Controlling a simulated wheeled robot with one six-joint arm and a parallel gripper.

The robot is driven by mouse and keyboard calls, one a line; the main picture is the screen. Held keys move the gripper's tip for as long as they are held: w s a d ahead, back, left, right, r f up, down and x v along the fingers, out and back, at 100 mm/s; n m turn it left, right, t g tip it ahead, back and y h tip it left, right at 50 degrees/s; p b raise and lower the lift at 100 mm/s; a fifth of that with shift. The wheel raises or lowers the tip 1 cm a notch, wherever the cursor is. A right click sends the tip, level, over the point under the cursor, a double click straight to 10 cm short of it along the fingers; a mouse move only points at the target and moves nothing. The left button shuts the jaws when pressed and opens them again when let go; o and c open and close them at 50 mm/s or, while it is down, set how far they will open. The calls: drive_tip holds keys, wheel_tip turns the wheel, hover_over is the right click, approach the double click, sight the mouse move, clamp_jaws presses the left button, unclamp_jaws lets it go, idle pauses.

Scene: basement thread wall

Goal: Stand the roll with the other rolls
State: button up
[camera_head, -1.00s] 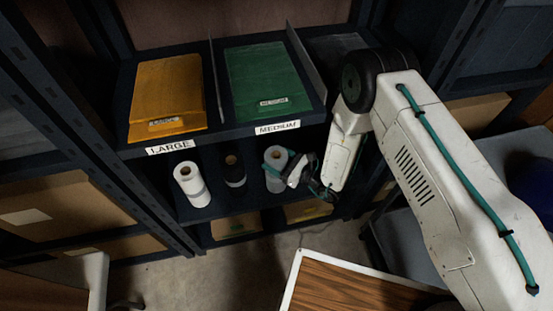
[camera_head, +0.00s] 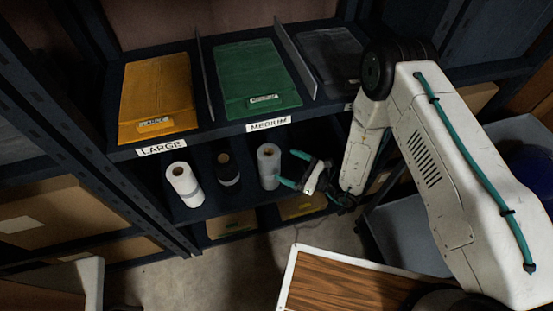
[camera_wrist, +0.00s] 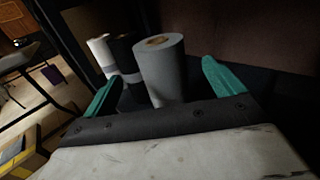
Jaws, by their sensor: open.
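Three rolls stand upright in a row on the lower shelf (camera_head: 215,207): a white roll (camera_head: 185,184) at left, a black roll (camera_head: 228,169) in the middle and a grey roll (camera_head: 269,166) at right. My gripper (camera_head: 288,168) is open just right of the grey roll, its teal fingers pointing toward it. In the wrist view the grey roll (camera_wrist: 160,70) stands upright beyond the open fingers, with the black roll (camera_wrist: 125,55) and white roll (camera_wrist: 101,50) behind it to the left. The gripper holds nothing.
The shelf above holds an orange stack (camera_head: 156,95) and a green stack (camera_head: 255,78) between thin dividers, with LARGE and MEDIUM labels on its edge. Cardboard boxes (camera_head: 233,223) sit below. A wood-topped table (camera_head: 340,280) stands in front.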

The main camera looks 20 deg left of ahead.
drive_tip(key=shift+v, duration=1.9)
